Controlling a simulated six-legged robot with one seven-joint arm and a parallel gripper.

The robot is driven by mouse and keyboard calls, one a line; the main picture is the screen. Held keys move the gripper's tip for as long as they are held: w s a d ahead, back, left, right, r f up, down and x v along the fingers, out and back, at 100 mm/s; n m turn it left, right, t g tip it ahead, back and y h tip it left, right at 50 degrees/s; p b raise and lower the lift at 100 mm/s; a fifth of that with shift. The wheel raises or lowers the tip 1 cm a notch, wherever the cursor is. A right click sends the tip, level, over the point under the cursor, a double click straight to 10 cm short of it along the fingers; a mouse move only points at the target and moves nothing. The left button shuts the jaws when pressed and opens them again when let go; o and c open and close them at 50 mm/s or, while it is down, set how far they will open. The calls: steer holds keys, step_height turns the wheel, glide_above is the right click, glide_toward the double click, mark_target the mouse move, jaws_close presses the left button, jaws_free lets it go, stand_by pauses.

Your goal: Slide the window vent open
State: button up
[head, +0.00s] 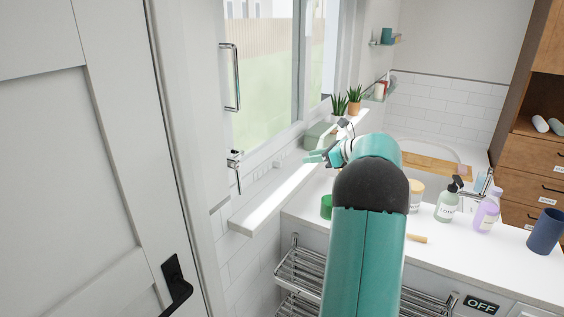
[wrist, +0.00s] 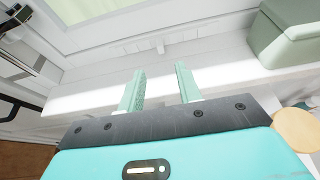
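The window (head: 265,75) is on the left in the head view, above a white sill. A ribbed white strip, which looks like the vent (wrist: 185,42), runs below the glass in the wrist view. A small white tab (wrist: 160,46) sticks out of it; the same tab seems to show in the head view (head: 280,161). My gripper (wrist: 160,72) is open and empty, its two pale green fingers over the sill and pointing towards the strip. The tab lies beyond the gap between the fingertips, apart from them. In the head view my gripper (head: 318,155) is partly hidden by my arm.
A green box (wrist: 292,32) stands on the sill (head: 262,207) to the right, with potted plants (head: 354,100) beyond. A chrome handle (head: 236,172) hangs at the left. Bottles (head: 447,203) stand on the counter, and a chrome rack (head: 300,268) is below.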

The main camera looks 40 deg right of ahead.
mark_target(281, 162)
steer(key=x, duration=1.2)
steer(key=shift+f, duration=0.1)
